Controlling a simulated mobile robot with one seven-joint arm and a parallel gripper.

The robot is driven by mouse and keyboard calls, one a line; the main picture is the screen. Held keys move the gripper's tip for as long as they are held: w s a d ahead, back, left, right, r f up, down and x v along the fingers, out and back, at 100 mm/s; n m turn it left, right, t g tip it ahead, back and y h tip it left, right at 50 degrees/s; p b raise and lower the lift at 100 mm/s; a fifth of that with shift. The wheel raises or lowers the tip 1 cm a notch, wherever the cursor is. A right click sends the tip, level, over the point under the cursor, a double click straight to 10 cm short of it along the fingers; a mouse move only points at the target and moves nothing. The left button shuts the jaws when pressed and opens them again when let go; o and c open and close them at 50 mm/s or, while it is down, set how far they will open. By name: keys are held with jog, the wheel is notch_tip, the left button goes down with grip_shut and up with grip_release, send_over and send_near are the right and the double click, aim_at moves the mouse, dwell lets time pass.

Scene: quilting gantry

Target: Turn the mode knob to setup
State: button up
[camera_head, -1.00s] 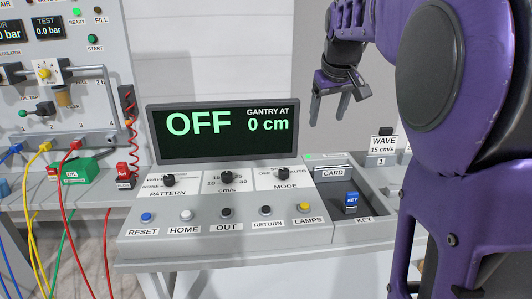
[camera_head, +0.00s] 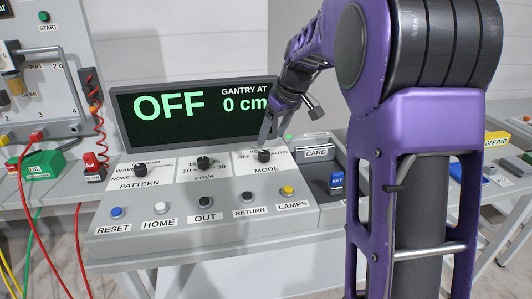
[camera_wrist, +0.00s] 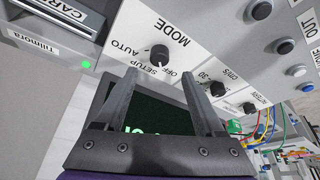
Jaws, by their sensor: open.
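The mode knob (camera_head: 264,155) is a small black dial on a white plate on the sloped console, above the word MODE. It also shows in the wrist view (camera_wrist: 159,53), with SETUP, OFF and AUTO printed around it. The display (camera_head: 190,115) behind reads OFF and "GANTRY AT 0 cm". My gripper (camera_head: 270,132) is just above and behind the knob. In the wrist view its two fingers (camera_wrist: 158,76) are apart and empty, and the knob appears just beyond their tips, not between them.
The pattern knob (camera_head: 140,171) and speed knob (camera_head: 204,163) sit left of the mode knob. Push buttons, including a yellow one (camera_head: 287,190), line the console front. A card slot (camera_head: 316,153) and blue key (camera_head: 336,180) are to the right. The display stands close behind.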

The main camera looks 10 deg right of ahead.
aim_at(265, 153)
jog(key=x, duration=0.7)
jog(key=shift+f+b, duration=0.1)
jog(key=shift+b, duration=0.25)
grip_shut()
